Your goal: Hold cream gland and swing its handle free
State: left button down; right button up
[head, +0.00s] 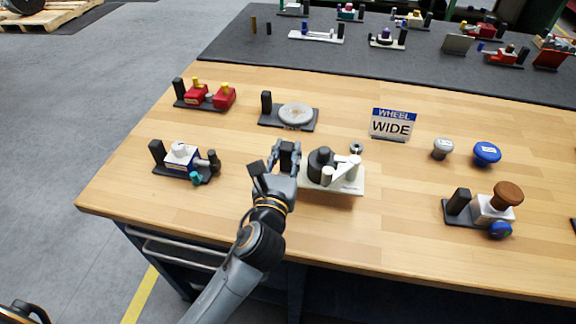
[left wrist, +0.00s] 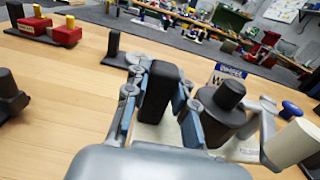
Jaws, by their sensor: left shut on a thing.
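The cream gland stands near the table's front edge on a cream base plate (head: 346,184). It has a dark grey round body (head: 319,166) with a smaller dark cap, and a cream handle (head: 341,170) on its right side. In the left wrist view the dark body (left wrist: 224,112) and the cream handle end (left wrist: 291,143) are at the right. My left gripper (head: 285,158) is shut on the black upright post (left wrist: 160,88) at the plate's left end, one finger on each side. The plate under the post is partly hidden.
A blue-and-white device (head: 182,158) is to the left, a grey disc device (head: 295,115) behind. A "WHEEL WIDE" sign (head: 391,124), a small metal nut-like part (head: 356,148), a grey knob (head: 442,148) and a blue knob (head: 487,153) are behind and to the right.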

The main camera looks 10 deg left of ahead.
aim_at(287, 173)
pick_arm(q)
notch_tip(287, 173, up, 3)
jog(key=shift+f, duration=4.15)
jog(key=shift+f, duration=0.6)
pick_arm(e)
jog(key=shift+o, duration=0.4)
